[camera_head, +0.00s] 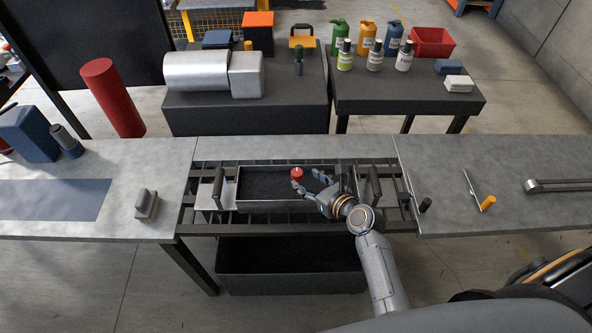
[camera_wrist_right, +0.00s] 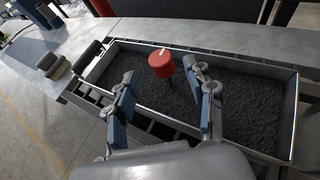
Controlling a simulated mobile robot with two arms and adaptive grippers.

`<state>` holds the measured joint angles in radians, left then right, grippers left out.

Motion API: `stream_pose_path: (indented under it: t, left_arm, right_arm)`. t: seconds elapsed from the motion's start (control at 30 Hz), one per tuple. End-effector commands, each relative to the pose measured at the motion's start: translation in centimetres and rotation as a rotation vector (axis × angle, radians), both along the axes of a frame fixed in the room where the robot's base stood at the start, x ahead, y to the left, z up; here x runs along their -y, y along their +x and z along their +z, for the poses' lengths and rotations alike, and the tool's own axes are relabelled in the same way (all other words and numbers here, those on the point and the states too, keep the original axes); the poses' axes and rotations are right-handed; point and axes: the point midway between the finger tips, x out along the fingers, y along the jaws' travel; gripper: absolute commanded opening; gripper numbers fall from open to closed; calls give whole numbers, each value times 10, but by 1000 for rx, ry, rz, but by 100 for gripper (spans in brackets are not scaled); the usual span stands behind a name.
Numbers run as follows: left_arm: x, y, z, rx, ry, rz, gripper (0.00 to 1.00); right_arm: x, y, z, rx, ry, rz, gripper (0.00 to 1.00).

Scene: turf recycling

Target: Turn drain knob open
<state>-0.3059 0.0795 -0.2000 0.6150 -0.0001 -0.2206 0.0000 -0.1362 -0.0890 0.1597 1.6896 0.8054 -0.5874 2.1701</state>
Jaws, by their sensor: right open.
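The red drain knob (camera_head: 297,173) stands upright on a short stem in the tray (camera_head: 290,207) of dark granules at the bench's middle. In the right wrist view the red knob (camera_wrist_right: 161,64) shows a white mark on top. My right gripper (camera_head: 307,182) is open over the tray, just right of the knob. In the right wrist view its two fingers (camera_wrist_right: 165,93) are spread, with the knob ahead of and between them, and no contact is visible. My left gripper is not in view.
The tray sits on a dark grate, with upright handles (camera_head: 375,187) at its sides. A dark bin (camera_head: 290,283) stands below.

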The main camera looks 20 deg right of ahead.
Motion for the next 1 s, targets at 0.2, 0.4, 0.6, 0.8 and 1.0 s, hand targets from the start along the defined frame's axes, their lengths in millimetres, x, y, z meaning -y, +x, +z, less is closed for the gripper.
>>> stream_pose_path:
  t: [0.2, 0.4, 0.6, 0.8, 1.0]
  left_arm:
    - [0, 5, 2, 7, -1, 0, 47]
    - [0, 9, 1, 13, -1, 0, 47]
    - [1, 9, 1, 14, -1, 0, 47]
    - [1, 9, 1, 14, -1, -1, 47]
    - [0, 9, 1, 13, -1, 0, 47]
  right_arm:
    - [-10, 34, -14, 0, -3, 1, 54]
    - [-16, 52, -23, 0, -3, 1, 54]
    - [-18, 58, -26, 0, -3, 0, 54]
    - [-18, 58, -26, 0, -3, 0, 54]
    - [-18, 58, -26, 0, -3, 0, 17]
